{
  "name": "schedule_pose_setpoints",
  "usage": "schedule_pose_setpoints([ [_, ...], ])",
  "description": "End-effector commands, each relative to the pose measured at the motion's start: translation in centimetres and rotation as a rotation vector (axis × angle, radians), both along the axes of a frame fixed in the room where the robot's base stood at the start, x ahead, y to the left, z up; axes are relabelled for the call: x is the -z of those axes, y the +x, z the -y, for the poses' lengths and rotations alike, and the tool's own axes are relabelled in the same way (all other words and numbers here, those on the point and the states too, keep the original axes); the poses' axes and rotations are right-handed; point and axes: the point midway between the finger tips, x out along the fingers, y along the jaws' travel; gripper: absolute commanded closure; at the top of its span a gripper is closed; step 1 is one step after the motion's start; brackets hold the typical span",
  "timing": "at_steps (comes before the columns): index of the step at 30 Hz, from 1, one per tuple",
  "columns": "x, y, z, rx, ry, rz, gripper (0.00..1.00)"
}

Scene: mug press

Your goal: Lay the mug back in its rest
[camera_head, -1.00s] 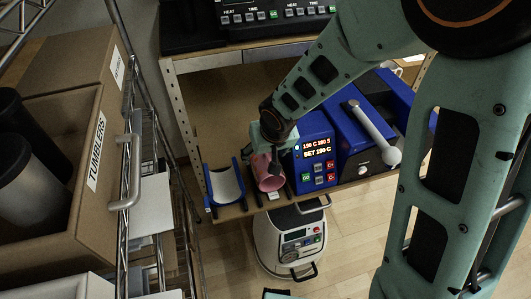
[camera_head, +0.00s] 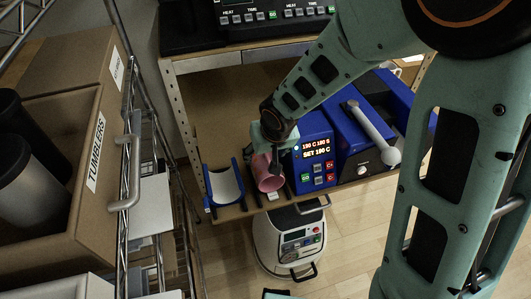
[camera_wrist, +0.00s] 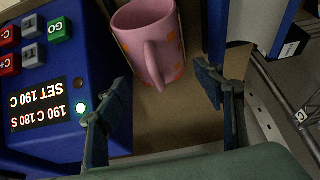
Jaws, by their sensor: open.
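The pink mug (camera_head: 268,181) lies on its side at the front of the wooden shelf, between the blue and white cradle (camera_head: 225,186) and the blue control box (camera_head: 315,150). Dark rails show beside the mug; how it sits on them is partly hidden. In the wrist view the mug (camera_wrist: 145,30) has orange patches, and its handle points toward my gripper (camera_wrist: 160,92). The fingers are open and apart from the mug, one on each side of the handle's line. In the head view my gripper (camera_head: 270,147) is just above and behind the mug and partly covers it.
A blue press with a grey lever (camera_head: 376,135) stands right of the control box. A wire rack with a box of tumblers (camera_head: 75,160) is at the left. The shelf behind the cradle (camera_head: 215,115) is clear. A white machine (camera_head: 287,240) stands below.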

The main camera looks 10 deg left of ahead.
Motion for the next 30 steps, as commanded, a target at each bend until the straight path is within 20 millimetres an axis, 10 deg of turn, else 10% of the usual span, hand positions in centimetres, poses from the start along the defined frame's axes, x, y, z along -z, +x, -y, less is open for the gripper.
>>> schedule_pose_setpoints([
  [30, -5.1, 0.1, 0.1, 0.002, -0.002, 0.002, 0.22],
])
